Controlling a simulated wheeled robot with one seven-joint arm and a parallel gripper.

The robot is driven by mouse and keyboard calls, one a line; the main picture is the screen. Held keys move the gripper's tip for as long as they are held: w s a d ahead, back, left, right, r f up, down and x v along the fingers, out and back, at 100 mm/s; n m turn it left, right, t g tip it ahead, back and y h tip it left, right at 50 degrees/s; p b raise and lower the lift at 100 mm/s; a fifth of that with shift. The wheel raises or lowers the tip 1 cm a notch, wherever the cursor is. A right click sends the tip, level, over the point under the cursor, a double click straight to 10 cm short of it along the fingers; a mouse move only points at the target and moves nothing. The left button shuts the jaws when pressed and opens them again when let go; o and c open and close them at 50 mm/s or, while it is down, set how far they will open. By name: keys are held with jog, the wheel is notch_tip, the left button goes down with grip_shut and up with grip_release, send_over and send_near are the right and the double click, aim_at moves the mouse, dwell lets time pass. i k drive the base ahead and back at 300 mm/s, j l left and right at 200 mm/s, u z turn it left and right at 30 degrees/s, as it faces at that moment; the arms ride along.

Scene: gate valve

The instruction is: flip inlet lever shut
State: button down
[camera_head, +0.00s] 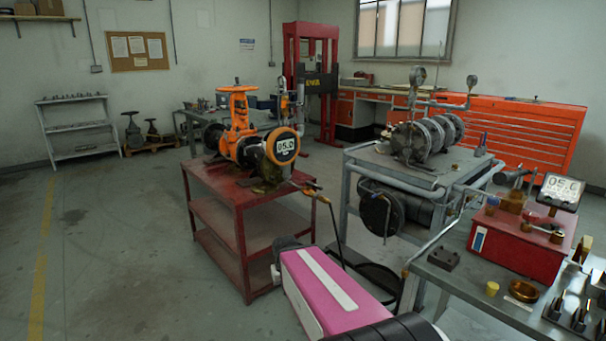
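On the right bench, a red box (520,246) carries a small red-handled lever (545,222), brass fittings and a display (561,191) that also reads 05.0. I cannot tell which lever is the inlet one. My pink and white arm link lies at the bottom centre, apart from both levers. My gripper's fingers do not show.
A grey frame with a flanged pump (425,138) stands behind. A dark hose (337,232) hangs beside the red cart. The left floor is clear.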

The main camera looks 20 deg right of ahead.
aim_at(308, 183)
jog(key=i+j+z, duration=0.1)
jog(key=i+z, duration=0.25)
jog(key=i, duration=0.15)
jog(key=i+j+z, duration=0.2)
jog(key=i+z, duration=0.15)
jog(key=i, duration=0.15)
